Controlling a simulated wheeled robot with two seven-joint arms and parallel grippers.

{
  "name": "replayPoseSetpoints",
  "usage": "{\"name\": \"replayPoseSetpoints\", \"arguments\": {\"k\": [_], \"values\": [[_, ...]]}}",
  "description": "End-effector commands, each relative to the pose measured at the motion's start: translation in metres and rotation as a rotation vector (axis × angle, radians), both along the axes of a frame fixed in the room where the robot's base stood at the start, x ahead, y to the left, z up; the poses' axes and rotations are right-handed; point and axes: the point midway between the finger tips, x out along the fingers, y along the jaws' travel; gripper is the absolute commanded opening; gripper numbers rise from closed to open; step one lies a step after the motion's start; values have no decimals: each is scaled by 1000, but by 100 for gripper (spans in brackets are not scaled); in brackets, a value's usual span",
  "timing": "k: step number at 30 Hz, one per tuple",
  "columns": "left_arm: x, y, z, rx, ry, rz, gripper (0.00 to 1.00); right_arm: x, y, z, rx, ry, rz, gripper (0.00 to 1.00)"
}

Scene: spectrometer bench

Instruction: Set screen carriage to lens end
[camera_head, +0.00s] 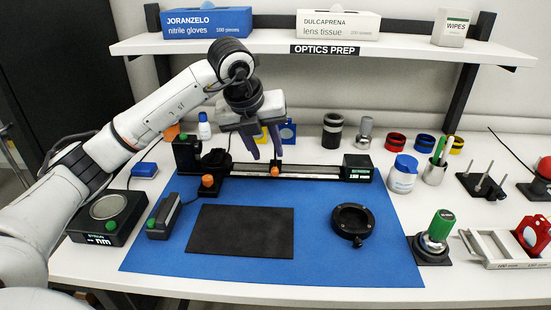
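A black rail (318,172) with a pale scale strip runs left to right along the back of the blue mat. A small carriage with an orange knob (275,171) sits near the middle of the rail; I take it for the screen carriage. My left gripper (267,157) is above the rail, pointing down, its dark fingers apart and empty. The right finger is just above the orange knob; I cannot tell whether they touch. A black block with a green knob (187,152) stands at the rail's left end, a black box (357,168) at its right. Lens end labelling is unreadable. My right gripper is out of view.
On the blue mat (320,262) lie a black pad (240,231) and a black ring mount (353,222). A grey device (164,216) and an orange-knobbed post (208,185) stand left. Bottles and coloured rings line the back. A shelf (275,42) overhangs behind.

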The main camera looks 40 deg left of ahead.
Motion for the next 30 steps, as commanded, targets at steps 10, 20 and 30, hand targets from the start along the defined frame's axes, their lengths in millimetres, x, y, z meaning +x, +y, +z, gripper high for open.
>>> {"name": "replayPoseSetpoints", "arguments": {"k": [10, 20, 30], "values": [[23, 2, -50, 0, 3, -1, 33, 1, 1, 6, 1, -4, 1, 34], [26, 2, -57, 0, 0, -2, 33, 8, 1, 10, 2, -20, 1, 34], [26, 2, -57, 0, 0, -2, 0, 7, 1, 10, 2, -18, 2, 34]]}}
